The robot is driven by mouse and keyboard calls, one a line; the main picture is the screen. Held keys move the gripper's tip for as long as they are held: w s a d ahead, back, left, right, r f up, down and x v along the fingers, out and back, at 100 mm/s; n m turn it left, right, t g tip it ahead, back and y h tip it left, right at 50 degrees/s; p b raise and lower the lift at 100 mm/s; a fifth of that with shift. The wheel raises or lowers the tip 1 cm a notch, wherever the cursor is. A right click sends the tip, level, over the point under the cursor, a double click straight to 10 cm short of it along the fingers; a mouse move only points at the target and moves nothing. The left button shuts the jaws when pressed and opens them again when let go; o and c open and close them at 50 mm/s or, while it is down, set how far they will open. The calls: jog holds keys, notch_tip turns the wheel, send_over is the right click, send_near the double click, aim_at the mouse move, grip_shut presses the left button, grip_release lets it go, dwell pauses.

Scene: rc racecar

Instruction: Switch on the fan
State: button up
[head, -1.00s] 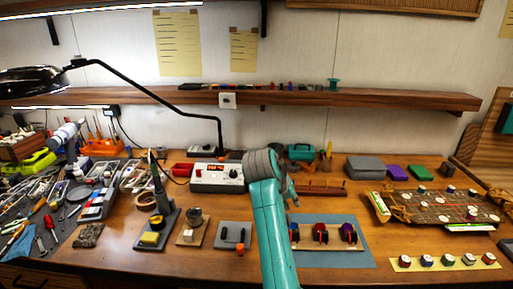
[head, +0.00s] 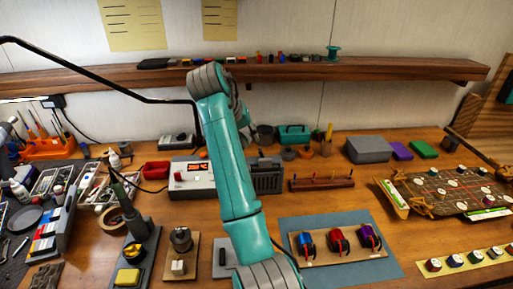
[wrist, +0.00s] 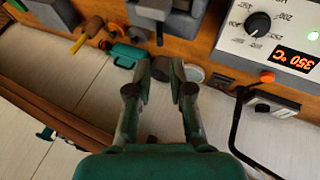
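No fan is plainly identifiable. A dark grey slatted box (head: 268,178), possibly the fan, stands right of the soldering station on the bench, partly behind my arm. Grey blocky housings (wrist: 158,12) show at the top of the wrist view; I cannot tell if they are the same thing. My gripper (wrist: 164,72) is raised over the back of the bench, its two fingers apart with nothing between them. In the head view it is mostly hidden behind my arm. No fan switch is clear.
The soldering station (head: 190,178), reading 350 °C in the wrist view (wrist: 297,60), stands left of the slatted box. The wooden shelf (head: 370,70) runs behind my arm. A teal case (head: 293,134) and a peg rack (head: 322,184) sit right. Three coloured parts lie on a blue mat (head: 385,262).

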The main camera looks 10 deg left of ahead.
aim_at(259, 150)
jog(key=x, duration=0.8)
jog(key=shift+w+f, duration=0.1)
grip_shut()
